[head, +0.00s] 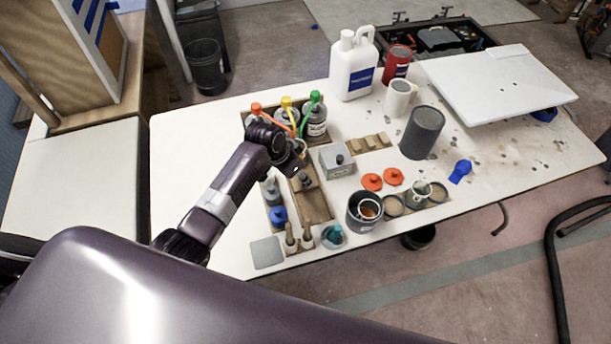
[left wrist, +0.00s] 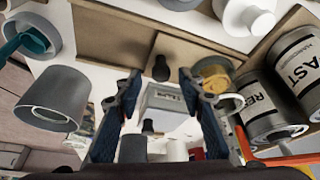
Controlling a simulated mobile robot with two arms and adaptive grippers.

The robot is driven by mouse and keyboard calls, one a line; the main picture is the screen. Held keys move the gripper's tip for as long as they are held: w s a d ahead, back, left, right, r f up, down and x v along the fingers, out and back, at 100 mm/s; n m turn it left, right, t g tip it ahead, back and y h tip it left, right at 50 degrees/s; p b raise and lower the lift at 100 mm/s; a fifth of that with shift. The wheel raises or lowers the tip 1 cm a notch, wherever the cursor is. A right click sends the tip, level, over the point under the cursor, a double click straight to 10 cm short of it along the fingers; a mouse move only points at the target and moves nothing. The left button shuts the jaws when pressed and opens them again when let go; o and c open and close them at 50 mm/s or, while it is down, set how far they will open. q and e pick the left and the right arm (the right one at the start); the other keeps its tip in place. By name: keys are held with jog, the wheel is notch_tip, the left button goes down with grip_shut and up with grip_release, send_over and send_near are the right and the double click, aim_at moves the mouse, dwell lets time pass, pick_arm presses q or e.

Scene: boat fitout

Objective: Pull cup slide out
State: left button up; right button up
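A long wooden tray (head: 315,206), which looks like the cup slide, runs across the bench below the pump bottles. In the left wrist view its wooden board (left wrist: 110,38) crosses the top, with a dark knob (left wrist: 161,66) on it. A cup with amber contents (left wrist: 213,73) stands beside the right finger. My left gripper (left wrist: 160,84) is open, its two fingers apart with the knob seen between them; contact is not visible. In the head view my left gripper (head: 297,162) is over the tray's far end and hides part of it. My right gripper is not in view.
The bench's left part (head: 195,140) is clear.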

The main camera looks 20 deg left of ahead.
pick_arm(q)
jog(key=x, duration=0.2)
jog(key=shift+w+d+f, duration=0.15)
jog(key=shift+w+f, duration=0.1)
jog(key=shift+w+d+f, duration=0.1)
jog(key=shift+w+f, duration=0.15)
jog(key=shift+f, duration=0.45)
jog(key=c, duration=0.9)
grip_shut()
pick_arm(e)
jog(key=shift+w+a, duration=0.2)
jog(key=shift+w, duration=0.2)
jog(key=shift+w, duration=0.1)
